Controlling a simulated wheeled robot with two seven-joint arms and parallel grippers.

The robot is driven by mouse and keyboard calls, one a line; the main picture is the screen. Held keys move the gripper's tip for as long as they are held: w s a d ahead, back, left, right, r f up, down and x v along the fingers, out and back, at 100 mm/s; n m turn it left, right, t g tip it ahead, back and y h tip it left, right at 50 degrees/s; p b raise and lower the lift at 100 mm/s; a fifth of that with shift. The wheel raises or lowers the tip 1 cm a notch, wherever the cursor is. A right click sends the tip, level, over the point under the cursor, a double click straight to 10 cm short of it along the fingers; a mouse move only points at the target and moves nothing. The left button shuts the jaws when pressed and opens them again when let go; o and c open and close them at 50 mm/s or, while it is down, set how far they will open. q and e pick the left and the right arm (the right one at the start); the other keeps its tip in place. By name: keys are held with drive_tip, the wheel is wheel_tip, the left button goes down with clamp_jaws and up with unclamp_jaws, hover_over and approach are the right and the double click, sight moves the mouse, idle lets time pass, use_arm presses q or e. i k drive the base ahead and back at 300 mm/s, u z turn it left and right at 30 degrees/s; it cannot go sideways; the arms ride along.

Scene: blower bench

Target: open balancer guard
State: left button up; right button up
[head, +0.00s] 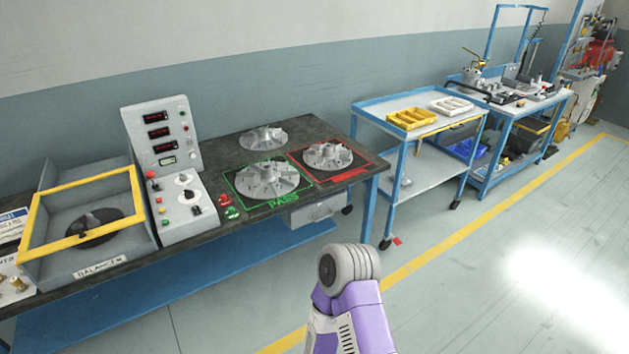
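The balancer (60,262) is a grey box at the left end of the dark bench, with a label on its front. Its guard (134,193) is a yellow frame lying tilted across the top of the box. A dark round plate (95,229) shows inside, through the frame. A purple and grey part of my arm shows at the bottom centre, over the floor and apart from the bench. No gripper fingers show, so neither gripper is in view.
A control panel (160,133) with red displays stands right of the balancer. Finned impellers (268,181) sit on the bench, some in the green PASS and red squares. A blue cart (395,107) with yellow and white trays stands right. The floor in front is clear.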

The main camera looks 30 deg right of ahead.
sight(24, 254)
drive_tip(key=z, duration=0.65)
drive_tip(key=i, duration=0.6)
drive_tip(key=z, duration=0.5)
drive_tip(key=i, duration=0.9)
drive_tip(key=u, duration=0.15)
